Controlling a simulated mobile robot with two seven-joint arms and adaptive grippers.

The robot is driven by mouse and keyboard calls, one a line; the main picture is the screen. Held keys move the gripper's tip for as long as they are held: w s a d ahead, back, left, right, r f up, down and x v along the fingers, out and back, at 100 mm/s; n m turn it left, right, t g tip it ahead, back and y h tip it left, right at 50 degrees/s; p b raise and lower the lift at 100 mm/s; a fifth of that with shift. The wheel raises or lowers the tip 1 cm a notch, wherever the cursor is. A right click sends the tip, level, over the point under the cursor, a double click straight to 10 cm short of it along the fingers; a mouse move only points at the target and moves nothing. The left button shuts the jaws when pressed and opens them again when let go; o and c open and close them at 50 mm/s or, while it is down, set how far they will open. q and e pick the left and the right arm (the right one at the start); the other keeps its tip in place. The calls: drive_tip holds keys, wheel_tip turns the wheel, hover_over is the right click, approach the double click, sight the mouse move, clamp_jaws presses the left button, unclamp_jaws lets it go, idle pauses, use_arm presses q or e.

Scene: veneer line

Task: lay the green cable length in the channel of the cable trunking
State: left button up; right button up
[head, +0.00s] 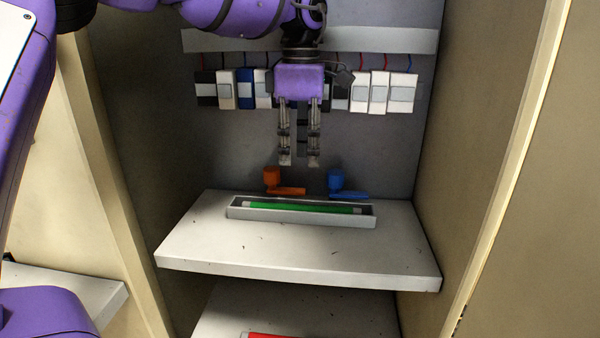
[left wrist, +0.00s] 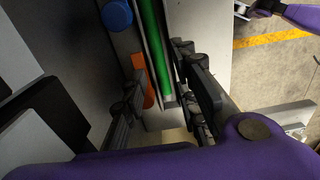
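The green cable length (head: 300,207) lies lengthwise in the channel of the pale grey cable trunking (head: 300,217), which sits on the white shelf. Pale pieces show at both ends of the cable. My left gripper (head: 299,162) hangs pointing down above and behind the trunking, open and empty, its two fingers apart. In the left wrist view the green cable (left wrist: 156,45) and part of the trunking show beyond the open fingers (left wrist: 165,115), apart from them. At the top right of that view, a purple part of mine ends in a small grey tip, perhaps my right gripper (left wrist: 243,10); its state is unclear.
An orange piece (head: 271,180) and a blue piece (head: 336,182) stand behind the trunking. Several switch modules (head: 401,92) hang along the back wall. Cabinet walls close in both sides. The white shelf (head: 290,250) is clear in front; a red thing (head: 277,335) lies on a lower shelf.

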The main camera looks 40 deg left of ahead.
use_arm(q)
drive_tip(key=shift+r, duration=1.2)
